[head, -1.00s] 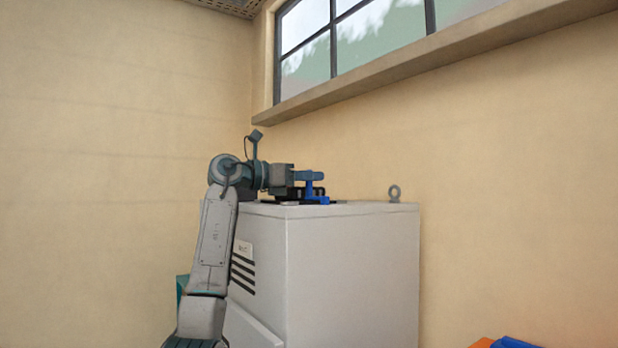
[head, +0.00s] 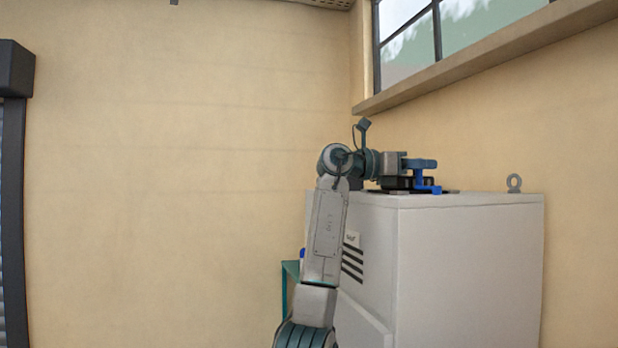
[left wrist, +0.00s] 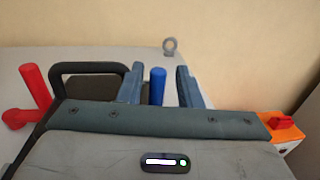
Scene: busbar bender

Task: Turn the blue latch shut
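The blue latch (head: 428,187) is on top of the grey cabinet (head: 470,260), low beside the black part there. Its upright blue post shows in the left wrist view (left wrist: 157,86). My left gripper (head: 422,164) is over the cabinet top, at the latch. In the left wrist view its two blue-grey fingers (left wrist: 160,88) stand apart on either side of the post, with a gap on each side. The lower part of the latch is hidden behind the gripper body in the wrist view. My right gripper is not in view.
A red handle (left wrist: 35,95) and a black handle (left wrist: 90,70) stand left of the fingers. A metal lifting eye (head: 514,183) is at the cabinet's back right. An orange box (left wrist: 282,128) is at the right in the wrist view. Walls stand behind.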

